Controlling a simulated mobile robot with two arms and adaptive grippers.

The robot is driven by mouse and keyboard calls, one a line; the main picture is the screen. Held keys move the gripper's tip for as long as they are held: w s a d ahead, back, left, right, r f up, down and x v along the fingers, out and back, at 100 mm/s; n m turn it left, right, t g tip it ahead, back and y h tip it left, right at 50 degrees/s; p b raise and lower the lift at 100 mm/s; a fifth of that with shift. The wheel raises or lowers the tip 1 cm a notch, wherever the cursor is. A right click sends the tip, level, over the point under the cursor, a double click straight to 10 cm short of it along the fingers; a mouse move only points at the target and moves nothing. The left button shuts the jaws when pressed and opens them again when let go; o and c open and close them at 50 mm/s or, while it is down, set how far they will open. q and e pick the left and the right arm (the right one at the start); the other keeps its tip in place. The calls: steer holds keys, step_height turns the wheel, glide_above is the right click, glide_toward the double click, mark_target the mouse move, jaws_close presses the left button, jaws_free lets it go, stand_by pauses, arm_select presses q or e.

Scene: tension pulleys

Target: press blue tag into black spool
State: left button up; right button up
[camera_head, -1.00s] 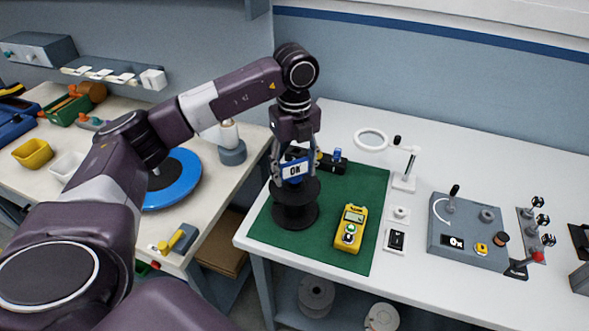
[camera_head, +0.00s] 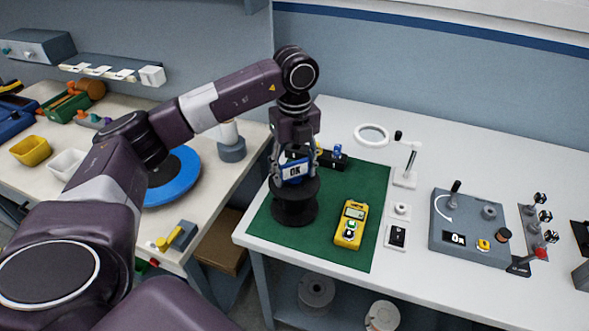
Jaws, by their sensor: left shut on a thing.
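The black spool (camera_head: 294,211) stands upright on the green mat (camera_head: 374,196) at the near left of the white bench. My left gripper (camera_head: 293,178) points down over the spool and is shut on the blue tag (camera_head: 295,171), a blue-edged white plate marked "OK". The tag is upright at the spool's top flange, over its middle. Whether its lower edge is inside the spool or only touching it, I cannot tell. The gripper's fingers hide part of the tag. My right gripper is not in view.
A yellow handheld meter (camera_head: 351,224) lies on the mat right of the spool. A dark block with a blue knob (camera_head: 336,157) sits behind. A ring magnifier stand (camera_head: 405,178), a switch plate (camera_head: 396,237) and a grey control box (camera_head: 468,229) stand to the right.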

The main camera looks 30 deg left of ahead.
arm_select(q)
steer(key=shift+f, duration=0.25)
steer(key=shift+r, duration=0.1)
steer(key=shift+s, duration=0.1)
stand_by(0.4)
steer(key=o, duration=1.1)
steer(key=shift+r+p, duration=2.65)
steer(key=shift+r, duration=1.1)
